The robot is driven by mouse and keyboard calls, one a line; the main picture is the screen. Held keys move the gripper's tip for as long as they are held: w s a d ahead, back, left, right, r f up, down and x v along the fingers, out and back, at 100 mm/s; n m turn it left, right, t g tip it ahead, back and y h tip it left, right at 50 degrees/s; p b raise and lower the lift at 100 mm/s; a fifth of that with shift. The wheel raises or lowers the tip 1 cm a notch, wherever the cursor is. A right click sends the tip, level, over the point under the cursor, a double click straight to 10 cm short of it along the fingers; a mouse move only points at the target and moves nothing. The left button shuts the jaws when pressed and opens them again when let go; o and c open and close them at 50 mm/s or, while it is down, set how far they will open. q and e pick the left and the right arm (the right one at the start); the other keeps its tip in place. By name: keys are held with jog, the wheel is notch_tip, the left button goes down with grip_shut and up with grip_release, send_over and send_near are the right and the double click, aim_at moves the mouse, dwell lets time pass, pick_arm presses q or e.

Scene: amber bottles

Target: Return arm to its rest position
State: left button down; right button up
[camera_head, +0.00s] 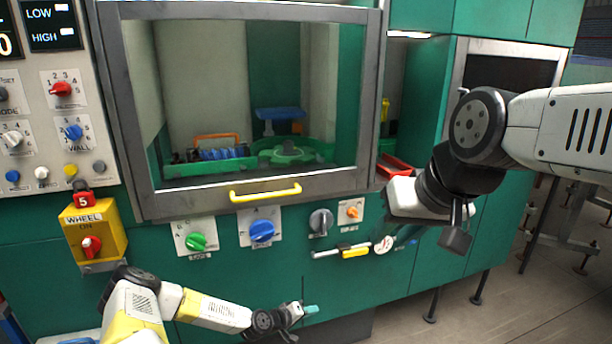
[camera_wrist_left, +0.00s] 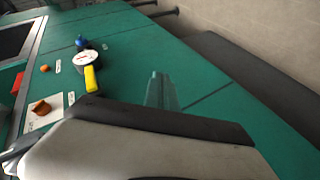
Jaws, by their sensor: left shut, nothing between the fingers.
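My left gripper (camera_head: 309,309) is low in front of the green cabinet in the head view, at the end of my white and yellow arm (camera_head: 215,312). Its pale teal fingertips are together and hold nothing. In the left wrist view the fingers (camera_wrist_left: 161,91) show as a pale greenish shape against the green panel. My right gripper (camera_head: 456,235) hangs at the right in front of the cabinet, below its black wrist. Its finger gap is not clear. No amber bottle can be made out.
The green cabinet has a framed window with a yellow handle (camera_head: 265,192). Below it are a green knob (camera_head: 196,242), a blue knob (camera_head: 262,231) and a gauge (camera_head: 383,245). A yellow switch box (camera_head: 93,229) stands out at the left.

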pick_arm(q)
jog(key=s+a+r+m+g+y, duration=0.15)
jog(key=a+r, duration=0.35)
jog(key=r, duration=0.7)
jog(key=s+a+r+m+g+y, duration=0.1)
jog(key=s+a+r+m+y, duration=0.3)
jog(key=r, duration=0.7)
jog(key=a+r+m+g+y, duration=0.15)
jog(key=a+r, duration=0.45)
jog(key=r, duration=0.6)
jog(key=s+a+r+n+y, duration=0.2)
jog(key=s+r, duration=0.8)
jog(key=r, duration=0.2)
jog(key=s+r+h, duration=0.1)
jog(key=s+r, duration=0.2)
jog(key=s, duration=0.4)
jog(key=s+d+r+n+t+h, duration=0.1)
jog(key=s+r, duration=0.3)
jog(key=s, duration=0.4)
jog(key=shift+d+t, duration=0.2)
jog(key=shift+t, duration=0.1)
jog(key=shift+s+a, duration=0.1)
